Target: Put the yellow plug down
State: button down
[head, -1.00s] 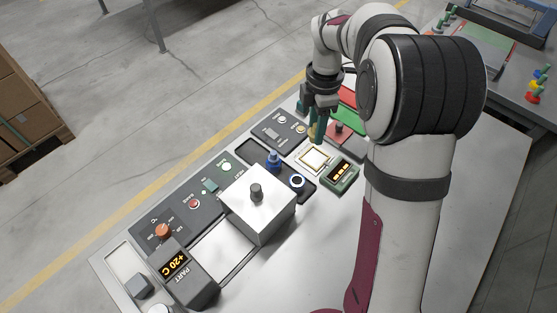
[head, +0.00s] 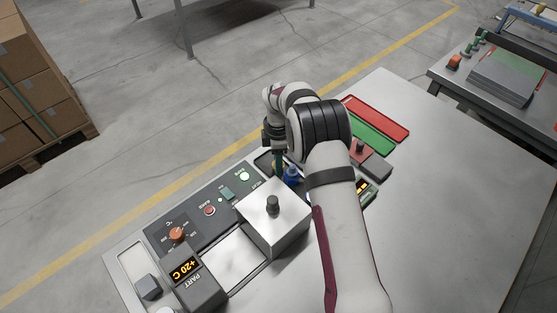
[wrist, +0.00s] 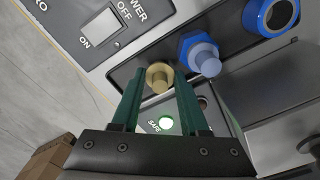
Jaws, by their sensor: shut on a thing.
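The yellow plug (wrist: 159,76) is a small brass-coloured round piece. It sits between the green fingertips of my gripper (wrist: 158,88) in the wrist view, and the fingers are shut on it. In the head view my gripper (head: 279,165) points down over the far end of the dark tray, behind the metal hood; I cannot make out the plug there. The blue plug (wrist: 201,56) stands close to the right of the yellow one; it also shows in the head view (head: 292,176). I cannot tell whether the yellow plug touches the tray (wrist: 232,80).
A metal hood (head: 274,226) with a dark knob stands close in front of my gripper. A blue-ringed round part (wrist: 271,14) lies at upper right in the wrist view. A panel with a lit green SAFE lamp (wrist: 166,123) lies below the fingers.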

jog(key=shift+c, duration=2.1)
grip_release()
notch_tip(320, 180, up, 12)
jog(key=s+d+r+m, duration=0.4)
jog(key=s+r+m, duration=0.3)
jog(key=s+r, duration=0.1)
jog(key=s+d+m+y, duration=0.1)
jog(key=s+d+m, duration=0.1)
jog(key=s+m, duration=0.7)
jog(key=s+d+m, duration=0.3)
jog(key=s+m, duration=0.6)
jog(key=s, duration=1)
jog(key=shift+s+d+f+y, duration=0.15)
jog(key=shift+s+d+y, duration=0.05)
jog(key=shift+s+y, duration=0.2)
